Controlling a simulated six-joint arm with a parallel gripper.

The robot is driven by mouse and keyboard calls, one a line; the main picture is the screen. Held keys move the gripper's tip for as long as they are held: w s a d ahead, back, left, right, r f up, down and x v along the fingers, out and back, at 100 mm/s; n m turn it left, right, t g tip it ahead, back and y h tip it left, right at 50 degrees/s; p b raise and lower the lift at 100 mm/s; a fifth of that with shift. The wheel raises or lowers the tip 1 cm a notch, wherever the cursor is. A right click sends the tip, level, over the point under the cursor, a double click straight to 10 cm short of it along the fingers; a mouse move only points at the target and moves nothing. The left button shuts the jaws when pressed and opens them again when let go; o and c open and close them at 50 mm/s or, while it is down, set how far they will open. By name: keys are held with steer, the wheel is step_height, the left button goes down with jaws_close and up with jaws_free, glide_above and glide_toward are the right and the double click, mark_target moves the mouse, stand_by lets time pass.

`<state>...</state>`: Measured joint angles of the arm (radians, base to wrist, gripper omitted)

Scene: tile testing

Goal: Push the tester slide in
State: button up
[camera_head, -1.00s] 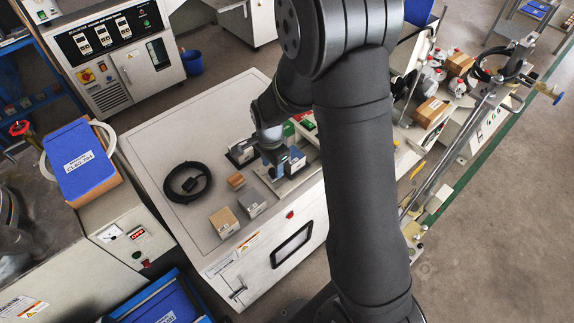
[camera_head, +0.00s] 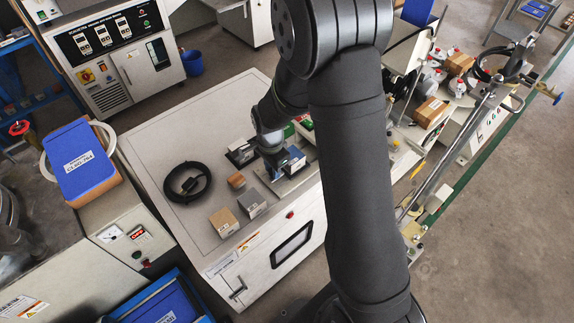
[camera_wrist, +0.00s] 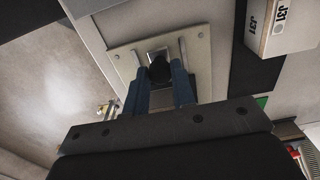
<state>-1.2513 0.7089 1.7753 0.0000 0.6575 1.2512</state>
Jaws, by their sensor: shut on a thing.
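The tester slide shows in the wrist view as a black rounded knob (camera_wrist: 160,70) in front of a small pale block, between two rails on a light base plate (camera_wrist: 200,46). My gripper (camera_wrist: 158,82) has its blue fingers on either side of the knob, shut on it. In the head view my gripper (camera_head: 277,172) is low over the grey bench top, at the tester's metal plate (camera_head: 303,174). A blue-and-grey block (camera_head: 293,159) is just to its right. My fingers hide part of the slide, so how far in it sits is unclear.
A coiled black cable (camera_head: 188,182), a small brown block (camera_head: 236,180), a cardboard box (camera_head: 224,222) and a grey box (camera_head: 252,204) are on the bench. A white labelled box (camera_wrist: 282,26) stands close by at the right of the wrist view.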

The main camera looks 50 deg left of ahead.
steer(key=shift+w, duration=5.9)
steer(key=o, duration=0.8)
steer(key=shift+r, duration=0.1)
steer(key=shift+r, duration=2.95)
